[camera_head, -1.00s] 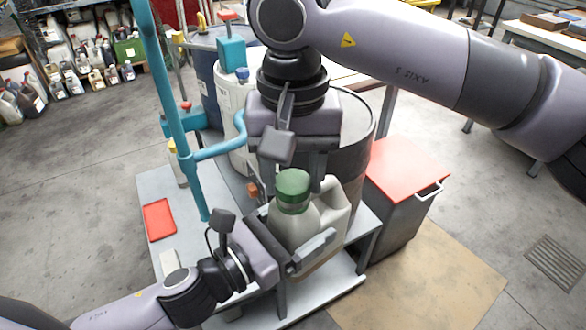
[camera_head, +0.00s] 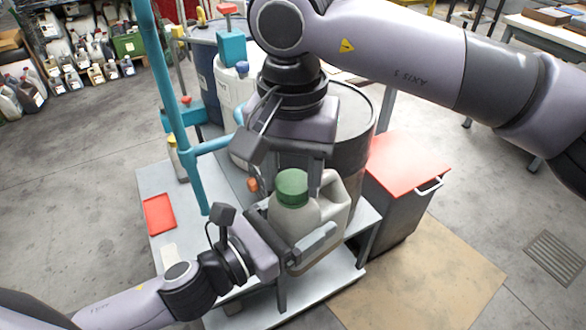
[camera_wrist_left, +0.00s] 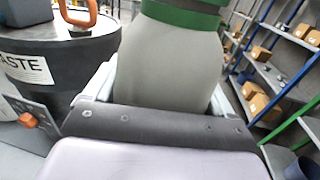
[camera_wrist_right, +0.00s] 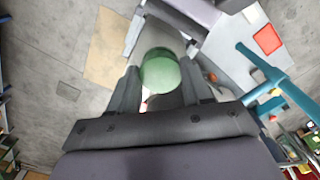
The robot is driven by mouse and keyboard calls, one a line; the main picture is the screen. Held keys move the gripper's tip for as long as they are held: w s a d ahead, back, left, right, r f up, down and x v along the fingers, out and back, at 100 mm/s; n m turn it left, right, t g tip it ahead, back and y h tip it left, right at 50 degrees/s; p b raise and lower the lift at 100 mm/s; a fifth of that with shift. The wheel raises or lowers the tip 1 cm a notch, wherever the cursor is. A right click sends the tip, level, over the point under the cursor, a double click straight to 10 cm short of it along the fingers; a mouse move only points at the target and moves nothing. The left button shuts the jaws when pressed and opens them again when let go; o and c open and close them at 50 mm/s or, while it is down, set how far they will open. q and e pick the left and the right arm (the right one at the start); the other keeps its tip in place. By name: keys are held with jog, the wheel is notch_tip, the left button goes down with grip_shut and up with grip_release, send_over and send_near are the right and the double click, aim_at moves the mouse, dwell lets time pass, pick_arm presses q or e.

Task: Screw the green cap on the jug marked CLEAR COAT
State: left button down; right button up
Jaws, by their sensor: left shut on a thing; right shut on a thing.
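The green cap (camera_head: 292,187) sits on top of the jug's neck and looks level. It also shows from above in the right wrist view (camera_wrist_right: 160,71) and at the top edge of the left wrist view (camera_wrist_left: 185,17). The pale grey jug (camera_head: 297,222) stands upright at the cart's front edge, its handle toward the right. No marking is readable on it. My left gripper (camera_head: 291,238) is shut around the jug's body. My right gripper (camera_head: 294,176) points down from above and is shut on the cap. How far the cap is threaded cannot be told.
A teal post (camera_head: 187,150) rises from the cart (camera_head: 163,258), left of my right gripper. A red tray (camera_head: 159,216) lies on the cart's left side. A dark drum (camera_head: 352,135) stands close behind the jug. A red-topped cabinet (camera_head: 405,165) is to the right.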

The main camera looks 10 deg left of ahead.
jog(key=m, duration=0.6)
jog(key=shift+a+m, duration=0.1)
jog(key=shift+m, duration=0.2)
jog(key=m, duration=0.4)
jog(key=shift+w+m, duration=0.1)
jog(key=shift+m, duration=0.2)
jog(key=m, duration=0.4)
jog(key=shift+m, duration=0.3)
jog(key=m, duration=0.4)
jog(key=shift+w+m, duration=0.1)
jog(key=shift+m, duration=0.2)
jog(key=m, duration=0.4)
jog(key=shift+w+m, duration=0.1)
jog(key=shift+m, duration=0.3)
jog(key=m, duration=0.4)
jog(key=shift+m, duration=0.3)
jog(key=m, duration=0.4)
jog(key=shift+m, duration=0.3)
jog(key=m, duration=0.5)
jog(key=shift+m, duration=0.3)
jog(key=o, duration=1.1)
